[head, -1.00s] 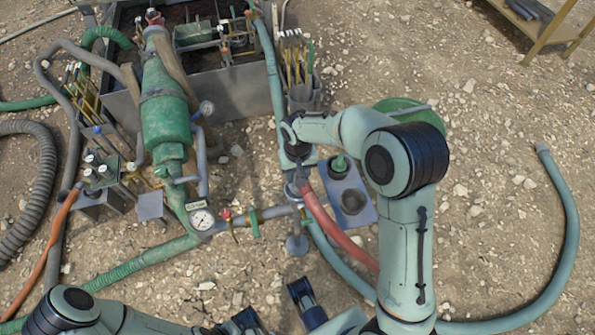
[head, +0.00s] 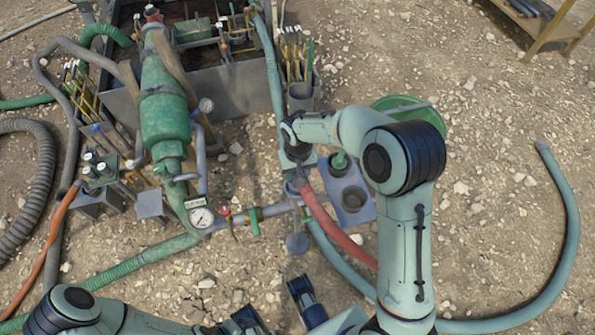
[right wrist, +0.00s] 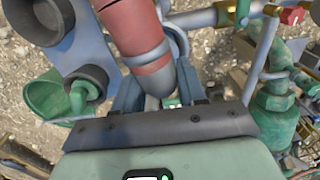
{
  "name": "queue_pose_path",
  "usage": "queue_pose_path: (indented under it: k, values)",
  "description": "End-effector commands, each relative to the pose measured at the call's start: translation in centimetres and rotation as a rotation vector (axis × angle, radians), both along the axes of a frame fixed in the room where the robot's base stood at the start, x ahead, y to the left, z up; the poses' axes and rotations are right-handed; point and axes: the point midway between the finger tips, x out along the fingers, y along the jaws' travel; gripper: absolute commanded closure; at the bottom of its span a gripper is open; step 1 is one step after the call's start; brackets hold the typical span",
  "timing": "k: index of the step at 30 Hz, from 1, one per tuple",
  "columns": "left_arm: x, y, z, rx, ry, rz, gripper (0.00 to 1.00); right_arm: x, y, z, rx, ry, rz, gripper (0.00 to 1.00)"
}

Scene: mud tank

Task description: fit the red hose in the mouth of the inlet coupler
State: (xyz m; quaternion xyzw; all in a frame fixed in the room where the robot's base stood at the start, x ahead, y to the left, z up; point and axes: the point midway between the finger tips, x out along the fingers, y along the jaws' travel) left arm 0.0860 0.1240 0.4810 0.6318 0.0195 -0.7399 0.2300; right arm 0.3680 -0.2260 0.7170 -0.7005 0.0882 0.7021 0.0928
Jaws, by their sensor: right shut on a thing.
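The red hose (head: 332,222) runs from the lower right up to my right gripper (head: 296,167). In the right wrist view my right gripper (right wrist: 158,96) is shut on the red hose (right wrist: 135,25) at its grey end, just beyond a metal clamp band. The inlet coupler seems to be the grey fitting (head: 294,190) at the right end of the horizontal pipe, close by the hose end. My gripper and the hose partly hide it, so I cannot tell if the hose end is inside its mouth. My left gripper (head: 275,305) is at the bottom edge, partly cut off.
A green pump body (head: 165,115) and a gauge (head: 201,217) stand to the left. A metal tank (head: 235,95) is behind. A blue-grey tray (head: 352,213) with round holders sits right of the coupler. A pale blue hose (head: 573,220) curves over gravel at right.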

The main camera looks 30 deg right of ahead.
Motion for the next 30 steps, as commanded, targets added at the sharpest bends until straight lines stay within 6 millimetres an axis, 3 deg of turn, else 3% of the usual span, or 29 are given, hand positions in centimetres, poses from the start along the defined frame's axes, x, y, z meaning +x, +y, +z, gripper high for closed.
queue_pose_path:
  k: [30]
  values:
    - [-0.05, 0.00, -0.53, 0.000, 0.001, 0.000, 0.11, 0.05, -0.01, -0.87, 0.000, -0.002, 0.000, 1.00]
